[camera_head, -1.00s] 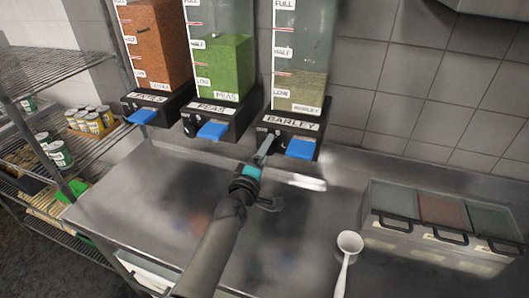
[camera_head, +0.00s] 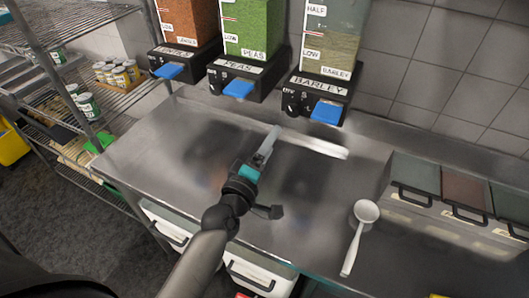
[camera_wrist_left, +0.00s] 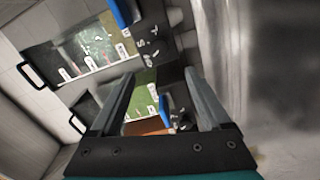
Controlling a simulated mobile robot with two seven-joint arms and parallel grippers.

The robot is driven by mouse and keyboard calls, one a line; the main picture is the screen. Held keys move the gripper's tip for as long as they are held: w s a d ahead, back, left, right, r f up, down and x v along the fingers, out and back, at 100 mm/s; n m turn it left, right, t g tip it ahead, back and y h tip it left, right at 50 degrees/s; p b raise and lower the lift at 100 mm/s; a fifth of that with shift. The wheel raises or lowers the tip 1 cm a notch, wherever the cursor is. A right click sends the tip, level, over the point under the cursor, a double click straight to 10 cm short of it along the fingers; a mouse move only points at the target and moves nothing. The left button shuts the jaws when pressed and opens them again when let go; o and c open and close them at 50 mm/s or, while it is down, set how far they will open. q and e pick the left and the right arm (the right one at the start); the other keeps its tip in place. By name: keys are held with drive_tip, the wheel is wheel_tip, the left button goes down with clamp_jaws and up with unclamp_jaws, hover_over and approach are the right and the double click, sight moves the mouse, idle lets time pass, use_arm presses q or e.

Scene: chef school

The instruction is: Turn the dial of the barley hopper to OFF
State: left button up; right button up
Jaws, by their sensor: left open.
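The barley hopper (camera_head: 335,42) is a clear bin partly filled with pale grain, on a black base labelled BARLEY. Its small black dial (camera_head: 292,103) is on the base's front, left of a blue flap (camera_head: 327,111). The dial's setting is too small to read. My left gripper (camera_head: 267,147) is over the steel counter, below and in front of the dial, apart from it. In the left wrist view its two fingers (camera_wrist_left: 158,85) are spread with nothing held between them, and tilted hopper bases show beyond. My right gripper is not in view.
The peas hopper (camera_head: 251,30) and an orange-filled hopper (camera_head: 188,22) stand to the left. A white ladle (camera_head: 366,212) and lidded containers (camera_head: 413,205) are on the right of the counter (camera_head: 160,140). Wire shelves with cans (camera_head: 88,105) stand at far left.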

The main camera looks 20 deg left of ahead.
use_arm(q)
drive_tip(key=shift+s, duration=1.3)
